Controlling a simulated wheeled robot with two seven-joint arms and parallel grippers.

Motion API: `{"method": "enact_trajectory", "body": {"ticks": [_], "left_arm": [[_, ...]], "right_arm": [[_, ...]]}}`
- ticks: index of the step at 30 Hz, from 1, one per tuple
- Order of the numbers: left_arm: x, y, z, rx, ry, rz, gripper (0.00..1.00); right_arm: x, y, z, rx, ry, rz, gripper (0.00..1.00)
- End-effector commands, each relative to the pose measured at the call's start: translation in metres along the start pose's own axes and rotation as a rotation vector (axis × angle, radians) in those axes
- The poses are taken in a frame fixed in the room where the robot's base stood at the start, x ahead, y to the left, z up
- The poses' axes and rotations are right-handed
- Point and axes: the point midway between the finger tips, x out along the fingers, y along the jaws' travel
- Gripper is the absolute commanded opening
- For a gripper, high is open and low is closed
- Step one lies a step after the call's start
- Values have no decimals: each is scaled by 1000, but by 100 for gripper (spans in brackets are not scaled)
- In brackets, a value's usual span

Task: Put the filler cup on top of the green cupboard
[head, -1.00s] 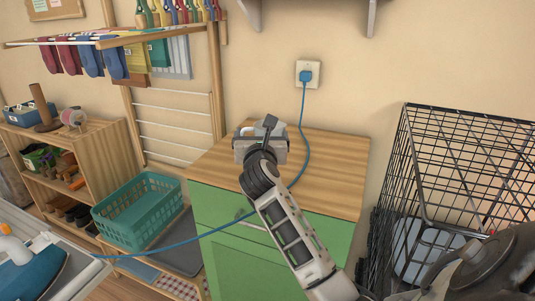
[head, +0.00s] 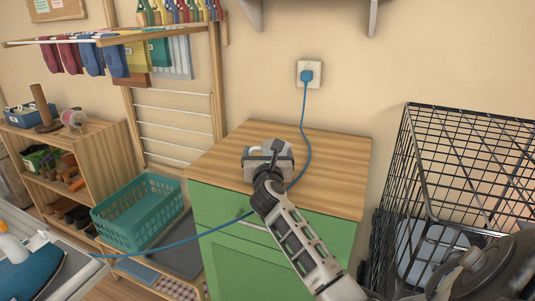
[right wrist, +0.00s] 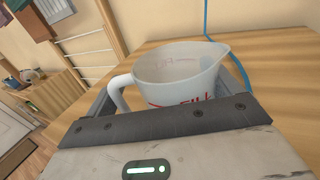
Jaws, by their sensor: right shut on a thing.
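The filler cup (right wrist: 182,72) is a translucent white measuring cup with red markings, a spout at right and a handle at left. My right gripper (head: 268,158) is shut on it, and the jaws hide its lower part in the right wrist view. In the head view only a little of the cup shows behind the gripper. The cup looks upright over the wooden top of the green cupboard (head: 335,180). I cannot tell whether its base touches the wood. My left gripper is not in view.
A blue cord (head: 308,135) runs from the wall socket (head: 310,73) across the cupboard top, just right of the gripper, to the iron (head: 30,262). A black wire cage (head: 460,170) stands at right. A teal basket (head: 140,212) is at left. The cupboard's right top is clear.

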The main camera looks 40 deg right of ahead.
Motion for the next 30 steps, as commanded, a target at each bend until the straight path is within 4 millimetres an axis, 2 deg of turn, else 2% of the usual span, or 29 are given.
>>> {"method": "enact_trajectory", "body": {"ticks": [1,2,11,17,24,30], "left_arm": [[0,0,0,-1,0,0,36],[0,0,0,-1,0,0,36],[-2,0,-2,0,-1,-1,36],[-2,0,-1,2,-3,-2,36],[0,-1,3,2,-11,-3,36],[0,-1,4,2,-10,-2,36]], "right_arm": [[0,0,-2,0,1,0,95],[0,0,-1,0,1,0,100],[0,0,5,0,0,1,100],[-33,0,1,2,3,1,100],[-85,1,1,2,3,2,100],[-113,0,1,0,2,1,100]]}}
